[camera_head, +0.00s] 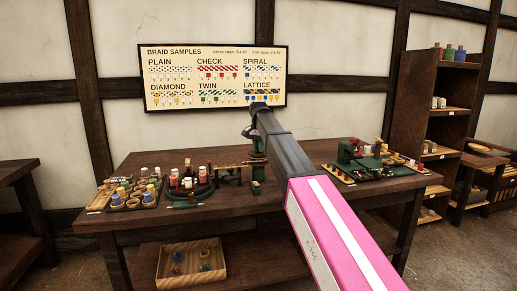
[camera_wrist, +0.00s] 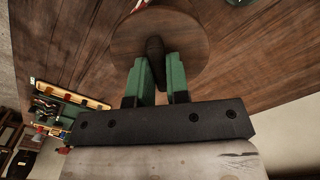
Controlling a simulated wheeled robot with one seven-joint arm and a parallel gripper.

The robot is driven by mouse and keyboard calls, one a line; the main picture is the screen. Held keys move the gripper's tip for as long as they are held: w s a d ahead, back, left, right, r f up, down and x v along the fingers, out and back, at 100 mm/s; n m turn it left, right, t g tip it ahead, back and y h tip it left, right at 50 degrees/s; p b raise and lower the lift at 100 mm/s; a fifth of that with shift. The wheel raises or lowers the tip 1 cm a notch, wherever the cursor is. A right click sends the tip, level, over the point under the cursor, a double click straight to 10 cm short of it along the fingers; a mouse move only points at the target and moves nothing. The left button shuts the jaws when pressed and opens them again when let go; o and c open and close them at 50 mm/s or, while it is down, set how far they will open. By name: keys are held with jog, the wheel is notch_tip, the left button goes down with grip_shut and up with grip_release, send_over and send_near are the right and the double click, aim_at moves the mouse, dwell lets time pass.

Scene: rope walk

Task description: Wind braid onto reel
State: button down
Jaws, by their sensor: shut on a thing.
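My gripper (camera_wrist: 160,66) has green fingers shut on a dark upright knob (camera_wrist: 155,47). The knob rises in front of a round brown wooden disc (camera_wrist: 190,35), which looks like the reel's face. In the head view my gripper (camera_head: 257,146) is at the bench's middle, just above a green stand (camera_head: 256,186); the knob is too small to make out there. Left of it is a dark green curved stand with upright bobbins (camera_head: 188,182). A small red and white piece, possibly braid, shows at the wrist view's top edge (camera_wrist: 140,4).
The bench (camera_head: 290,193) holds a tray of small pots and spools (camera_head: 130,195) at left and a green board with tools (camera_head: 375,168) at right. A wooden tray (camera_head: 190,262) is on the lower shelf. A sample board (camera_head: 215,78) hangs behind; tall shelves (camera_head: 435,115) stand right.

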jog(key=n, duration=1.2)
jog(key=shift+n, duration=0.4)
jog(key=n, duration=1.2)
jog(key=shift+n, duration=0.3)
jog(key=c, duration=1.1)
grip_release()
notch_tip(320, 180, up, 11)
